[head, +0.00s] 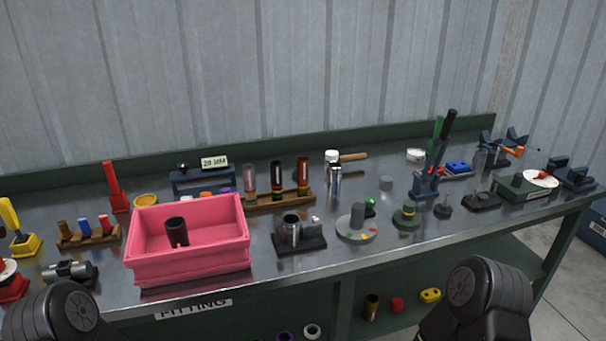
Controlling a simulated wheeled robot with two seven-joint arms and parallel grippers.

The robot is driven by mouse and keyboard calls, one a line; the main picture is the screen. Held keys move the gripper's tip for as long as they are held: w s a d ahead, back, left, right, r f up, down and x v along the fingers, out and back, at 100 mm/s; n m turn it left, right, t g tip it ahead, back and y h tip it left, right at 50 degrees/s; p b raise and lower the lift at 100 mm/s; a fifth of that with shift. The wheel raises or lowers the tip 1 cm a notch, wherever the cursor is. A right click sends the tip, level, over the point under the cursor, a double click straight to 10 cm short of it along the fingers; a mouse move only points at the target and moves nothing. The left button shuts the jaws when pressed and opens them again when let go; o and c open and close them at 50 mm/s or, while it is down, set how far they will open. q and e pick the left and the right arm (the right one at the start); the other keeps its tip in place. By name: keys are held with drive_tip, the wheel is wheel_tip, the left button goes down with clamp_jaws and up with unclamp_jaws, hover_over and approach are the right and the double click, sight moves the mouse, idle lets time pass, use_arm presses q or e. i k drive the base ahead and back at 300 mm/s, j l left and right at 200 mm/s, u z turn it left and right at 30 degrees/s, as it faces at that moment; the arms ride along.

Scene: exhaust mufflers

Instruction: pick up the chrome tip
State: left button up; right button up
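I cannot tell for certain which thing is the chrome tip. Another metallic cylinder (291,228) stands in a dark block at the front middle, and a silver piece (66,271) lies on a dark holder at the left. Only rounded dark links of my two arms show at the bottom left and bottom right. Neither gripper is in the picture.
A pink bin (190,262) holding a dark cylinder (177,231) stands at the front left. A wooden rack (281,199) with several tubes is behind it. A round grey plate (356,230) and several stands fill the right. Bare bench top (390,245) shows along the front right.

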sight(335, 169)
drive_tip(key=l+u, duration=0.6)
drive_tip(key=u, duration=0.15)
drive_tip(key=l+u, duration=0.35)
drive_tip(key=k+l, duration=0.15)
drive_tip(key=l, duration=0.2)
drive_tip(key=k+l+u, duration=0.15)
drive_tip(key=l, duration=0.2)
drive_tip(key=k+l, duration=0.15)
drive_tip(key=l, duration=0.2)
drive_tip(key=k+l+u, duration=0.1)
drive_tip(key=l, duration=0.2)
